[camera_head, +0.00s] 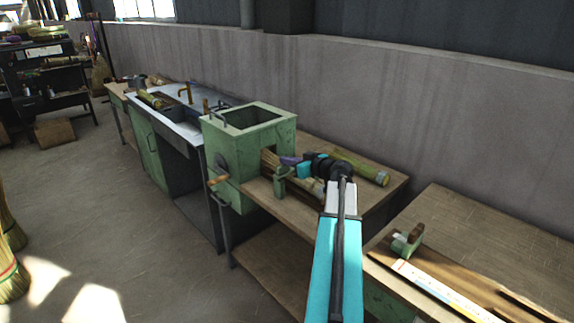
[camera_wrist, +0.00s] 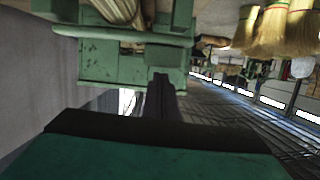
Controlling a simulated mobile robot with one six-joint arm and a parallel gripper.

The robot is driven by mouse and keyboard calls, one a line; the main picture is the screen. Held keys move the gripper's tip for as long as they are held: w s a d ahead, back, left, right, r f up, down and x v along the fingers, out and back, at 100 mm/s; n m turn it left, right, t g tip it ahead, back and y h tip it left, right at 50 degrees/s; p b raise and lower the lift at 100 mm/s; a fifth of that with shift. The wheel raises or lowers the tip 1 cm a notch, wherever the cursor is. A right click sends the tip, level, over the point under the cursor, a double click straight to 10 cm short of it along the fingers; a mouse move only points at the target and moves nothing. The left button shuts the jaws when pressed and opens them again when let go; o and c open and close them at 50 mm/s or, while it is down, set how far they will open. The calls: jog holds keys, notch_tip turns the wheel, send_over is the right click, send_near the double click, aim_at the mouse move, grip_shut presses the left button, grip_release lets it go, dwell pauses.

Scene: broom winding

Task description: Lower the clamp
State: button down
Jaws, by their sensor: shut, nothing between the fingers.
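A small green upright part (camera_head: 281,181), which may be the clamp, stands by the straw. My gripper (camera_head: 288,161) is shut and empty, its purple tip close to the straw and machine. I cannot tell whether it touches.
A yellow-green bundle (camera_head: 360,168) lies on the bench behind my arm. A sink counter (camera_head: 185,115) stands to the left. A right-hand table (camera_head: 480,235) holds a small green tool (camera_head: 405,243) and a ruler-like strip. Brooms stand at the far left; the floor there is open.

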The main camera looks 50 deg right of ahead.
jog(key=shift+a+f+b, duration=0.2)
jog(key=shift+f+b, duration=0.3)
jog(key=shift+b, duration=0.45)
jog(key=s+r+b, duration=0.1)
jog(key=s+r, duration=0.5)
jog(key=s, duration=0.3)
jog(key=shift+s+a+r, duration=0.35)
jog(key=shift+r, duration=0.05)
dwell(0.4)
